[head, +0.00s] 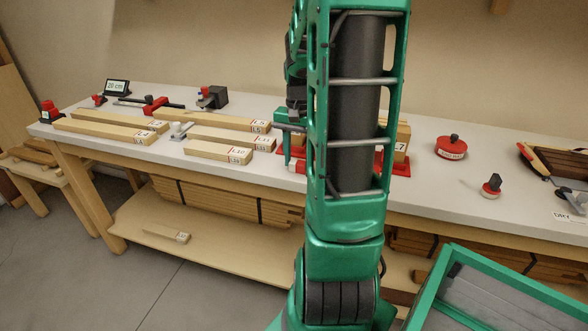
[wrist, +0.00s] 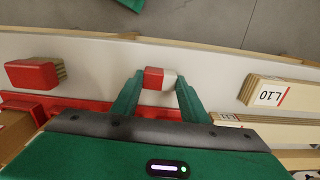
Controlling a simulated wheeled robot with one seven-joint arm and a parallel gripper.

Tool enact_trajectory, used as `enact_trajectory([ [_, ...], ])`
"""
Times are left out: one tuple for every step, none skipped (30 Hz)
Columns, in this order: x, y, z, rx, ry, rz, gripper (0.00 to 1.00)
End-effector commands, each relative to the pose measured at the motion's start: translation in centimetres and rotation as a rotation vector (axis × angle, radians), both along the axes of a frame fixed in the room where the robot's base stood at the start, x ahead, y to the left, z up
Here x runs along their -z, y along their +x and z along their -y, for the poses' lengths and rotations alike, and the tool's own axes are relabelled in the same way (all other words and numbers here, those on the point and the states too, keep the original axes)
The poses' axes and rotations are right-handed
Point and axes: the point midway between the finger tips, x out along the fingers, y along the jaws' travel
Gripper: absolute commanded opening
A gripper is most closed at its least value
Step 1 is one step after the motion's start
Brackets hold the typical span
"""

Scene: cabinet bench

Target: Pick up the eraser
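The eraser (wrist: 154,78), a small block with a red part and a white part, sits between the two fingertips of my gripper (wrist: 160,82) in the wrist view, over the white bench top. In the head view my arm hides much of this area; a small red and white piece (head: 297,167) shows beside the arm near the bench's front edge.
Wooden bars lie close by, one marked L10 (wrist: 268,94). A red rack (wrist: 75,104) and a red-topped wooden block (wrist: 32,75) are near the gripper. A round red object (head: 451,147) stands right on the bench. The front edge is close; the floor (head: 190,290) lies below.

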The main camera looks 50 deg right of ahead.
Motion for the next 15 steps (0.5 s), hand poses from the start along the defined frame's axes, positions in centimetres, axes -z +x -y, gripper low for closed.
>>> enact_trajectory([
  [0.00,-0.02,0.01,0.000,0.000,0.000,0.18],
  [0.00,-0.01,0.00,0.000,0.000,0.000,0.18],
  [-0.01,-0.02,0.01,0.000,0.000,0.000,0.18],
  [-0.01,-0.02,0.01,0.000,0.000,0.000,0.18],
  [-0.01,-0.02,0.01,0.000,0.000,0.000,0.18],
  [-0.01,-0.02,0.02,0.000,0.000,0.000,0.18],
  [-0.01,-0.02,0.02,0.000,0.000,0.000,0.18],
  [-0.02,-0.02,0.02,0.000,0.000,0.000,0.18],
  [-0.06,-0.02,0.02,0.000,0.000,0.000,0.18],
  [-0.11,-0.01,0.03,0.000,0.000,0.000,0.18],
  [-0.19,0.00,0.02,0.000,-0.001,0.000,0.18],
  [-0.34,0.00,0.03,0.000,-0.001,0.000,0.18],
  [-0.50,0.00,0.03,0.000,-0.001,0.000,0.18],
  [-0.69,0.00,0.02,0.000,-0.001,0.000,0.18],
  [-0.99,0.01,0.03,0.000,-0.001,0.000,0.18],
])
